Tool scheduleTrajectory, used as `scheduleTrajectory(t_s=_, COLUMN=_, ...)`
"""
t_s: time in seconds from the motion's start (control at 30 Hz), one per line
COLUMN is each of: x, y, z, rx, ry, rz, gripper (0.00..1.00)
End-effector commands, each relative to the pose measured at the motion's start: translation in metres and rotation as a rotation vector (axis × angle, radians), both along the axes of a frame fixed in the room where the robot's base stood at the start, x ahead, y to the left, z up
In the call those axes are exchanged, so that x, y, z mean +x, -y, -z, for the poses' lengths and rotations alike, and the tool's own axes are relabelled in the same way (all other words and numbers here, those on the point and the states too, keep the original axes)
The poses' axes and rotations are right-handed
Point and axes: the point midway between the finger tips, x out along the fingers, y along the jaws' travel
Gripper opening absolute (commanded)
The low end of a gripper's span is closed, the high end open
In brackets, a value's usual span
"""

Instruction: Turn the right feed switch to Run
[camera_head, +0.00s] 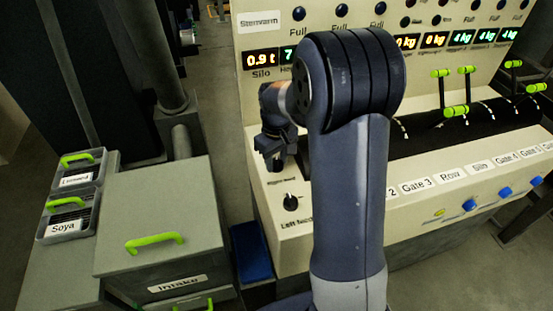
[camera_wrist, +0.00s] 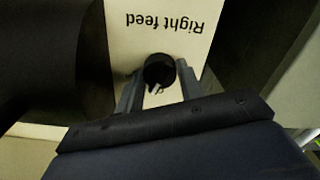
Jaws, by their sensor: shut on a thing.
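The right feed switch is a round black knob (camera_wrist: 159,69) in the wrist view, with a pale pointer mark on its near side. It sits on a cream panel by an upside-down "Right feed" label (camera_wrist: 175,22). My gripper (camera_wrist: 158,84) has one finger on each side of the knob and is shut on it. In the head view my gripper (camera_head: 273,158) points down at the left end of the cream console and hides the knob. The Run marking cannot be made out.
A second black knob, the left feed switch (camera_head: 290,202), stands just in front of my gripper on the console (camera_head: 345,218). Green-handled levers (camera_head: 456,110) and a dark roller are to the right. A grey intake box (camera_head: 160,220) and bins are at left.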

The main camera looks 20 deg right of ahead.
Motion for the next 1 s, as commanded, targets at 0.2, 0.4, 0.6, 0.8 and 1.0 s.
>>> scheduleTrajectory(t_s=0.2, x=0.0002, y=0.0, z=-0.0004, rx=0.0, ry=0.001, rz=0.206, gripper=0.13)
scheduleTrajectory(t_s=0.4, x=0.0003, y=0.0, z=-0.0005, rx=0.0, ry=0.001, rz=0.381, gripper=0.13)
scheduleTrajectory(t_s=0.6, x=0.0003, y=0.0, z=-0.0005, rx=0.0, ry=0.001, rz=0.523, gripper=0.13)
scheduleTrajectory(t_s=0.8, x=0.0003, y=0.0, z=-0.0006, rx=0.0, ry=0.002, rz=0.617, gripper=0.13)
scheduleTrajectory(t_s=1.0, x=0.0004, y=0.0, z=-0.0006, rx=0.0, ry=0.002, rz=0.664, gripper=0.13)
